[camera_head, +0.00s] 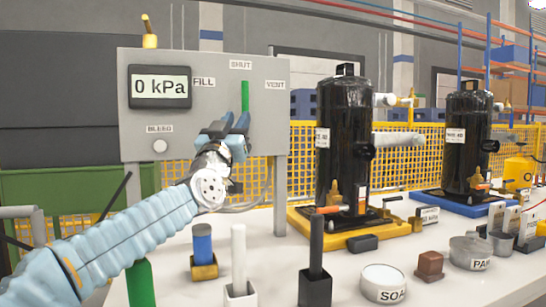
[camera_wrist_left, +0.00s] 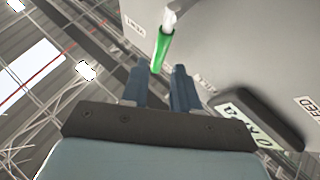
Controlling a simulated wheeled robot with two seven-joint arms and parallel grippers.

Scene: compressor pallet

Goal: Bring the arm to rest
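My left arm (camera_head: 130,235) reaches in from the left, up to the grey control panel (camera_head: 205,120). My left gripper (camera_head: 228,124) is in front of the panel, just below and left of the green lever (camera_head: 245,96), which stands upright under the SHUT label. In the left wrist view the two fingers (camera_wrist_left: 160,80) are apart, with a gap between them. The green lever (camera_wrist_left: 162,48) shows at and beyond the fingertips; I cannot tell whether they touch it. My right gripper is not in view.
The gauge (camera_head: 160,87) reads 0 kPa. On the white table (camera_head: 345,270) stand a black compressor (camera_head: 340,110) on a yellow pallet, another (camera_head: 467,140) on a blue one, upright handles in holders (camera_head: 238,270), and a soap dish (camera_head: 383,283). A yellow fence (camera_head: 400,148) stands behind.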

